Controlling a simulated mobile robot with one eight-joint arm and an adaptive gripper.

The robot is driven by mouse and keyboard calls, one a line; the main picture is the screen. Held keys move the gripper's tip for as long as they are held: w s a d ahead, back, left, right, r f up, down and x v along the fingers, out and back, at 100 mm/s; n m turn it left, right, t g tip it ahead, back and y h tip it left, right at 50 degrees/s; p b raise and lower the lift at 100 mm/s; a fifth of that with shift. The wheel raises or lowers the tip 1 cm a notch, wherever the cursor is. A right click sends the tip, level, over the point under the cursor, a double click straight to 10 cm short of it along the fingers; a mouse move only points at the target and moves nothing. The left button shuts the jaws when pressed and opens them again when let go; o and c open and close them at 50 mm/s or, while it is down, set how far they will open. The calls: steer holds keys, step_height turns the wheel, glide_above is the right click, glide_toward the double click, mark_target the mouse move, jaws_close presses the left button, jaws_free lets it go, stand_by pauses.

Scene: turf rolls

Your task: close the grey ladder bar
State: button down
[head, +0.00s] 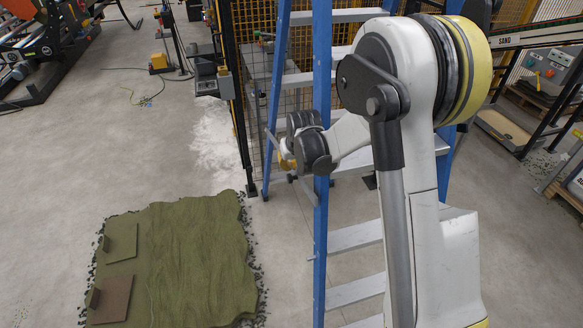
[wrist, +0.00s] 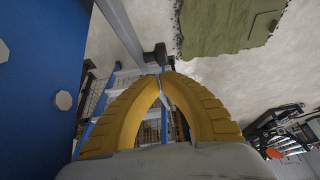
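The blue stepladder (head: 322,110) with grey treads stands upright at the centre of the head view. The grey ladder bar (head: 271,138) shows in part beside its left side, partly hidden by my gripper (head: 287,158). In the wrist view the grey bar (wrist: 122,28) comes down from the top edge to a black block (wrist: 155,57). My gripper's yellow fingers (wrist: 164,76) arch together, their tips drawn in close by the block. A thin grey strip shows between them; I cannot tell whether it is held, or whether the tips touch the block.
A mesh fence with a black post (head: 233,100) stands close behind the ladder. A control box and benches stand at right.

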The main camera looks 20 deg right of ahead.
steer(key=w+v, duration=0.1)
steer(key=v, duration=1)
steer(key=shift+w+r+b, duration=0.25)
steer(key=shift+r+b, duration=0.2)
steer(key=shift+r, duration=0.05)
steer(key=shift+a+b, duration=0.1)
steer(key=shift+b, duration=0.6)
steer(key=b+x, duration=0.1)
steer(key=x, duration=0.2)
steer(key=b+x, duration=0.1)
steer(key=x, duration=0.3)
steer(key=s+b+x, duration=0.1)
steer(key=x, duration=0.3)
steer(key=shift+f, duration=0.35)
steer(key=shift+s+f+b, duration=0.35)
steer(key=shift+f, duration=0.25)
